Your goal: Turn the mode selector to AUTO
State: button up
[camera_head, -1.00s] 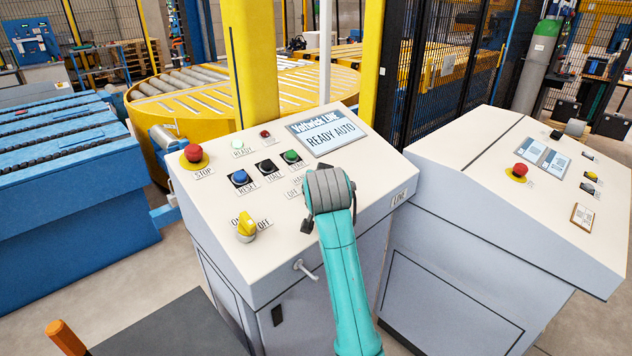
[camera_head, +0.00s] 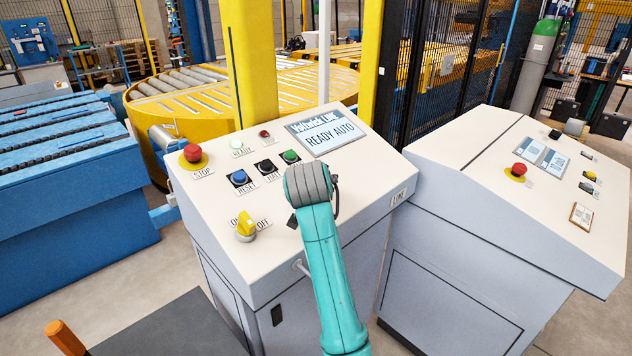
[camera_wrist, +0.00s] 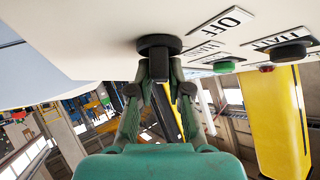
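The mode selector (camera_wrist: 159,43) is a black round knob with a black handle on the cream panel, seen upside down in the wrist view. An OFF label (camera_wrist: 232,18) sits beside it. The two fingers of my gripper (camera_wrist: 159,72) flank the handle closely and appear shut on it. In the head view my arm covers the selector and its labels, and only a dark bit of my gripper (camera_head: 292,221) shows at the left of the wrist. The panel display (camera_head: 321,136) reads READY AUTO. The handle's exact pointing direction is unclear.
On the same panel are a red stop button (camera_head: 193,153), a blue reset button (camera_head: 239,177), a black button (camera_head: 266,167), a green button (camera_head: 290,156) and a yellow ON/OFF switch (camera_head: 246,226). A second console (camera_head: 500,210) stands to the right.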

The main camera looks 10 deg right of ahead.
jog(key=shift+o, duration=1.2)
jog(key=shift+f, duration=0.3)
jog(key=shift+a, duration=0.1)
jog(key=shift+s+r, duration=0.1)
jog(key=shift+r, duration=0.05)
jog(key=v, duration=1.1)
jog(key=shift+s+r, duration=0.25)
jog(key=shift+r, duration=0.1)
jog(key=shift+s+a, duration=0.1)
